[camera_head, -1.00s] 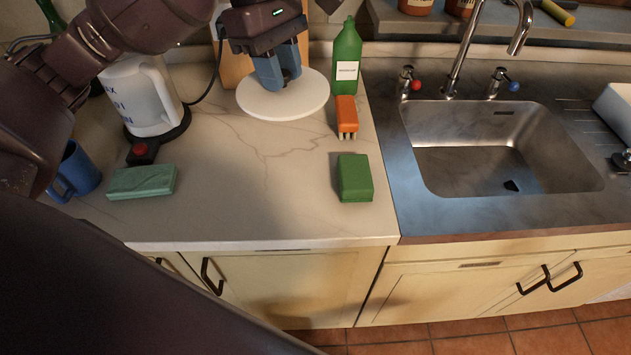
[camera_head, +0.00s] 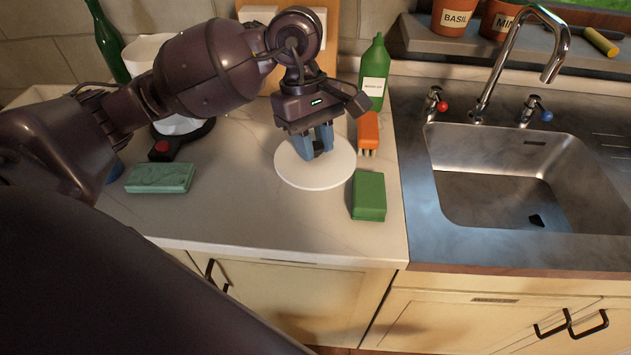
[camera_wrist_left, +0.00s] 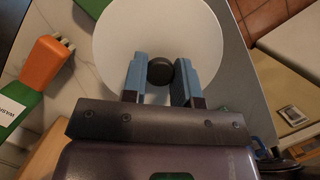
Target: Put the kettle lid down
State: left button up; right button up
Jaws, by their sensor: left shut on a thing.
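The kettle lid (camera_head: 318,178) is a round white disc with a dark knob. My left gripper (camera_head: 318,152) is above it, fingers pointing down. In the left wrist view the blue fingers (camera_wrist_left: 161,75) are shut on the dark knob (camera_wrist_left: 160,70) of the white lid (camera_wrist_left: 160,25). I cannot tell whether the lid touches the counter. The white kettle (camera_head: 160,58) stands on its dark base at the back left, partly hidden by my left arm. My right gripper is not in view.
A green box (camera_head: 368,196) lies close to the lid's right edge, with an orange brush (camera_head: 368,130) and green bottle (camera_head: 374,75) behind. A green marbled block (camera_head: 160,178) lies left. The counter (camera_head: 250,215) in front is clear. The sink (camera_head: 530,185) is right.

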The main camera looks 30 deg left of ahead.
pick_arm(q)
send_over(318, 200)
jog(key=a, duration=0.1)
jog(key=f, duration=0.4)
jog(key=shift+w+f, duration=0.25)
jog(key=shift+f, duration=0.8)
notch_tip(318, 200, down, 4)
jog(key=shift+r+b, duration=0.1)
jog(key=shift+b, duration=0.3)
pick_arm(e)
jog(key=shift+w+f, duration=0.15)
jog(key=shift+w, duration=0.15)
pick_arm(q)
jog(key=o, duration=0.9)
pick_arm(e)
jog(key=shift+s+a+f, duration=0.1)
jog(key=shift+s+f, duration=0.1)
